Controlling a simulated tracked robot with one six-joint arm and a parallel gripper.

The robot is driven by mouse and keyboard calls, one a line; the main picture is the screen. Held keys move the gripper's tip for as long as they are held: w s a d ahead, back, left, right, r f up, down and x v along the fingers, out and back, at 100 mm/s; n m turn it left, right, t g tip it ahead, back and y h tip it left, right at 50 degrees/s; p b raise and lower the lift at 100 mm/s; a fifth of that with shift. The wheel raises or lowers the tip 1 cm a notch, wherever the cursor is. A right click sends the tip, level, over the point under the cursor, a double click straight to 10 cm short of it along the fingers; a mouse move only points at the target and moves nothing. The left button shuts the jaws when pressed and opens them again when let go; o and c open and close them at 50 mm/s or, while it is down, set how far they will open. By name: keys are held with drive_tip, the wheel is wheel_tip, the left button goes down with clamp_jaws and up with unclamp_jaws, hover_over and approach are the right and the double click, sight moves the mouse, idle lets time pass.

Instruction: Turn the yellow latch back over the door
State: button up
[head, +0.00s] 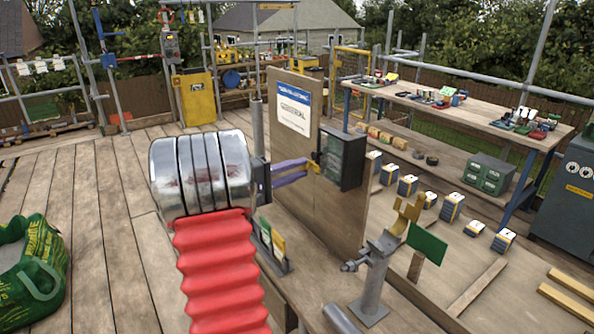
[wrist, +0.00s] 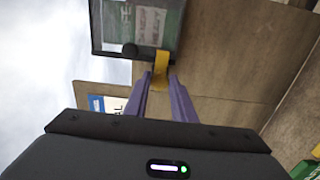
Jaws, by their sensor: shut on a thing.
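A dark box with a glass-like door (head: 345,157) is mounted on an upright wooden panel; it also shows at the top of the wrist view (wrist: 112,28). A small black knob (wrist: 130,50) sits near the door's edge. The yellow latch (head: 317,163) is beside the box's near edge, and in the wrist view (wrist: 161,64) it lies between my finger tips, its upper end at the door frame's edge. My gripper (head: 309,164), with purple fingers (wrist: 160,82), is shut on the latch. The finger tips hide part of it.
The wooden panel (head: 285,150) carries a white sign (head: 294,108). A grey post with a yellow fork (head: 378,262) and a green plate (head: 427,243) stand front right of the box. A small rack with coloured cards (head: 272,245) stands below my gripper. A workbench (head: 470,115) is behind.

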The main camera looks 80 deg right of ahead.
drive_tip(key=shift+s+a+f, duration=0.1)
drive_tip(key=shift+f, duration=0.15)
drive_tip(key=o, duration=1)
drive_tip(key=shift+r, duration=0.15)
drive_tip(key=v, duration=1.4)
